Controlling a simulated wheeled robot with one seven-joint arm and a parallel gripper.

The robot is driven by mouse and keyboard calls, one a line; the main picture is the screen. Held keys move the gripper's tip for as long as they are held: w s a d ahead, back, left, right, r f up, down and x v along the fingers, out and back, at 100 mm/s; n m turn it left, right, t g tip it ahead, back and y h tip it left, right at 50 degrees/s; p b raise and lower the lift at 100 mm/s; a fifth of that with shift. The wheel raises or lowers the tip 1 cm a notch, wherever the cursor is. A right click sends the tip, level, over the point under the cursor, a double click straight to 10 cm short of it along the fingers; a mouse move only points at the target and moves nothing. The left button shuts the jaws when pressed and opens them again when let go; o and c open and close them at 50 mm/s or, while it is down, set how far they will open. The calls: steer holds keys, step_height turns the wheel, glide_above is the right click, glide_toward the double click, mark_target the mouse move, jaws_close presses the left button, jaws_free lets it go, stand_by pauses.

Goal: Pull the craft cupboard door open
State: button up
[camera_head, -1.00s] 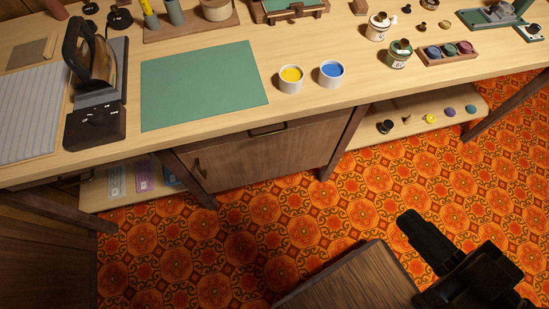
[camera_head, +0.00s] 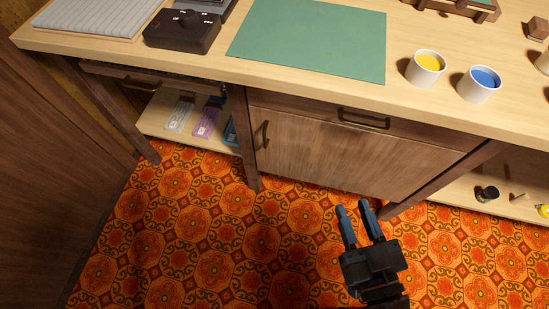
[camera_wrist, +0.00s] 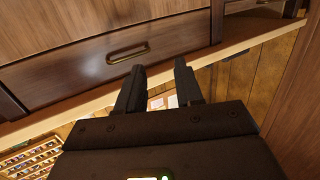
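The craft cupboard door (camera_head: 350,150) is a brown wooden panel below the worktop, and it is closed. Its dark upright handle (camera_head: 264,135) is near the door's left edge. My gripper (camera_head: 353,206) is in front of the door's lower right part, apart from it and well to the right of the handle. Its two dark fingers are spread, with nothing between them. The wrist view shows the open fingers (camera_wrist: 160,68) with what appears to be the drawer front (camera_wrist: 80,72) beyond, upside down. The door handle cannot be made out there.
A closed drawer with a horizontal handle (camera_head: 363,119) sits above the door. Table legs (camera_head: 245,140) flank the cupboard. The worktop holds a green mat (camera_head: 310,38), a yellow paint cup (camera_head: 425,68) and a blue one (camera_head: 479,84). Patterned floor (camera_head: 220,240) in front is clear.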

steer(key=w+a+f+y+b, duration=0.1)
steer(key=w+a+f+b, duration=0.35)
steer(key=w+f, duration=0.3)
steer(key=n+y+b, duration=0.1)
steer(key=y+b, duration=0.1)
steer(key=b, duration=0.3)
glide_toward(265, 141)
steer(key=shift+x, duration=4)
steer(key=shift+f, duration=0.1)
steer(key=shift+c, duration=0.4)
jaws_close()
